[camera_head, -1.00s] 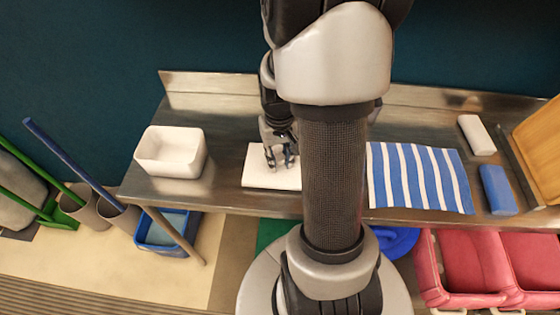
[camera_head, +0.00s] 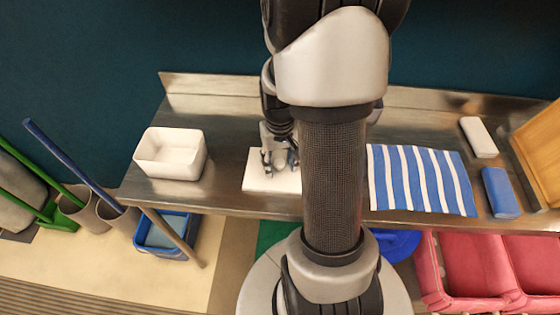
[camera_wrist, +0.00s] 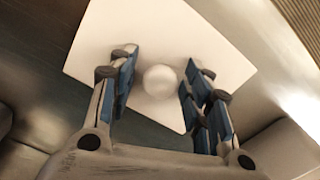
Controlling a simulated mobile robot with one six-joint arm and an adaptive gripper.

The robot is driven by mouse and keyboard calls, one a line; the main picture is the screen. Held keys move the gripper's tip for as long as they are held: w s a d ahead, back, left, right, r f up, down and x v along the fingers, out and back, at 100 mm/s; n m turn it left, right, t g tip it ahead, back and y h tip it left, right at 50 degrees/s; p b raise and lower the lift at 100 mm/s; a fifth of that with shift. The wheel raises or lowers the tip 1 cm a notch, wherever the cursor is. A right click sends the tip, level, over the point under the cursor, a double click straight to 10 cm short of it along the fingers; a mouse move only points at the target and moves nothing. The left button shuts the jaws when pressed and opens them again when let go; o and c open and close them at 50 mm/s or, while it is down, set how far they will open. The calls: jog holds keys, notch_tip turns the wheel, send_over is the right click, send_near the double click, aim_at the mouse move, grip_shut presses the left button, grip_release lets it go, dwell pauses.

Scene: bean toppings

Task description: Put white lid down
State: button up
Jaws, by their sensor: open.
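The white lid (camera_head: 262,182) lies flat on the steel counter, partly hidden behind my arm in the head view. In the wrist view the lid (camera_wrist: 182,32) is a pale square plate with a round white knob (camera_wrist: 160,81) at its middle. My gripper (camera_head: 280,163) is over the lid. In the wrist view its blue-padded fingers (camera_wrist: 158,90) stand open on both sides of the knob, with a gap on each side.
An open white box (camera_head: 172,155) stands left of the lid on the counter (camera_head: 225,130). A blue-and-white striped cloth (camera_head: 420,180), a white block (camera_head: 478,137) and a blue block (camera_head: 499,192) lie to the right. The counter between box and lid is clear.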

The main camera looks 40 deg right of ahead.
aim_at(280, 162)
jog(key=shift+r, duration=0.1)
notch_tip(280, 162, up, 12)
jog(key=p, duration=0.5)
jog(key=s+a+r+n+t, duration=0.2)
jog(key=s+a+r, duration=0.2)
jog(key=a+r, duration=0.3)
jog(key=s+a+r+n+t, duration=0.2)
jog(key=a+r, duration=0.5)
jog(key=a, duration=0.5)
jog(key=s+n, duration=0.1)
jog(key=s, duration=0.1)
jog(key=shift+s+a+t, duration=0.3)
